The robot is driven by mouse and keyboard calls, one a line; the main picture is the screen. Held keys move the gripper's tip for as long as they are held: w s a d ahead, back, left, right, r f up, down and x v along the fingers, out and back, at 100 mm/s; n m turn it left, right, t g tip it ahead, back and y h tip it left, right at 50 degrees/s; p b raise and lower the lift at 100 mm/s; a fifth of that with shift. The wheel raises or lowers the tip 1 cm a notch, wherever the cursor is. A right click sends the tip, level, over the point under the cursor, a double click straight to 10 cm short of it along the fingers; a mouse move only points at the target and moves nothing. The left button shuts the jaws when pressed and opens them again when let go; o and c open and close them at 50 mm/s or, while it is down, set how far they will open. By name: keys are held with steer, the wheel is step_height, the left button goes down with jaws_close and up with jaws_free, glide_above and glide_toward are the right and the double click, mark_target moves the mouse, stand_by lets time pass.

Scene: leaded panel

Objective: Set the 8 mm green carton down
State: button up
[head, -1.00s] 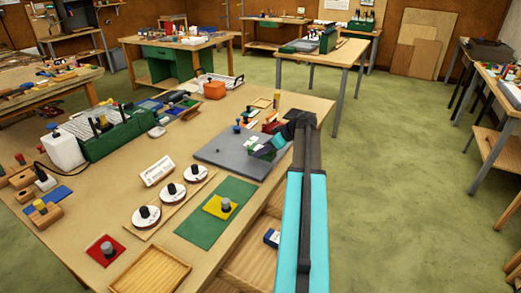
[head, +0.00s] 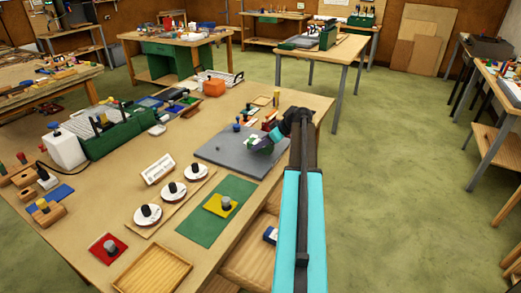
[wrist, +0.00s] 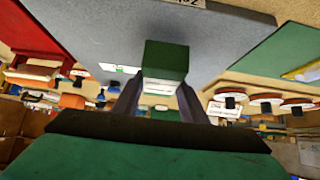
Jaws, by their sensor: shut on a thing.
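My gripper (head: 268,137) is at the end of my arm, over the back right part of the grey board (head: 222,150). It is shut on the green carton (wrist: 166,60), which sits between the two dark fingers in the wrist view. The carton shows a green face and a white labelled part below it. In the head view the carton (head: 253,141) is small and partly hidden by the gripper. The grey board (wrist: 225,30) fills the upper middle of the wrist view. I cannot tell whether the carton touches the board.
Small blue-topped pieces (head: 237,124) stand at the board's back edge. A green mat (head: 205,222) with a yellow plate (head: 221,204) lies in front, and white discs with black knobs (head: 172,190) stand to the left. The board's left part is mostly clear.

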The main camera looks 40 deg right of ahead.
steer(key=shift+f+p, duration=0.75)
steer(key=shift+f, duration=0.8)
steer(key=shift+f, duration=0.15)
steer(key=o, duration=1.1)
steer(key=shift+r, duration=0.2)
steer(key=b+v, duration=0.3)
steer(key=v, duration=0.9)
steer(key=shift+b, duration=0.3)
steer(key=shift+s+f, duration=0.1)
steer(key=shift+f, duration=0.05)
